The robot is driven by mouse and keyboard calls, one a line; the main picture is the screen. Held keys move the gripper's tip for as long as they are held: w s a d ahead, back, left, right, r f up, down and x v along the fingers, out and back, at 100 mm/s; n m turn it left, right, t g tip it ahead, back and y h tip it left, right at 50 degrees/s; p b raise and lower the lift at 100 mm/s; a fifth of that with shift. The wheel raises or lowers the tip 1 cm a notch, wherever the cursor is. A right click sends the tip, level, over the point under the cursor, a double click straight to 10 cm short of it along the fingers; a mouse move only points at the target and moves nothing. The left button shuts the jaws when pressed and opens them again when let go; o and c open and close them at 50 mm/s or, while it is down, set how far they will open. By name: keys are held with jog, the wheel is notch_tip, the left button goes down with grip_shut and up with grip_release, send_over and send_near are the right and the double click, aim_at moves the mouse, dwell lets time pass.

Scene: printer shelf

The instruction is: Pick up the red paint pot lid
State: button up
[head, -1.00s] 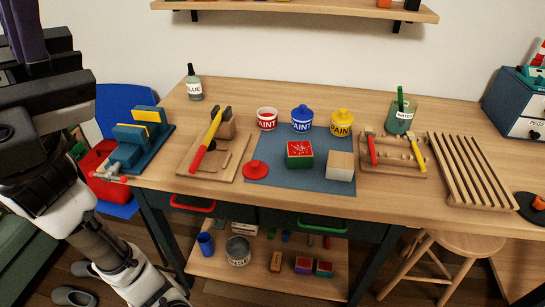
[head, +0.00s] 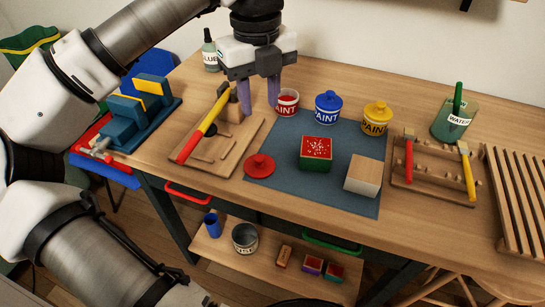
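The red paint pot lid (head: 259,166) lies flat at the left edge of the blue-grey mat (head: 323,195), with its round knob up. The red paint pot (head: 288,103) stands behind it without a lid, and red paint shows inside. My gripper (head: 259,106) points down from above, behind the lid, with its two purple fingers spread apart and nothing seen between them. It is by the left side of the red pot and over the tool board's back end, whose wooden block is partly hidden behind the fingers.
Blue (head: 328,106) and yellow (head: 376,118) lidded pots stand behind. The table is clear in front of the lid.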

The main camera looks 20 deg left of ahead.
aim_at(259, 157)
jog(key=f, duration=0.4)
jog(key=f+p, duration=0.1)
jog(key=f, duration=0.8)
jog(key=shift+s+a+f, duration=0.25)
jog(key=shift+s+f, duration=0.05)
jog(key=shift+f, duration=0.05)
grip_shut()
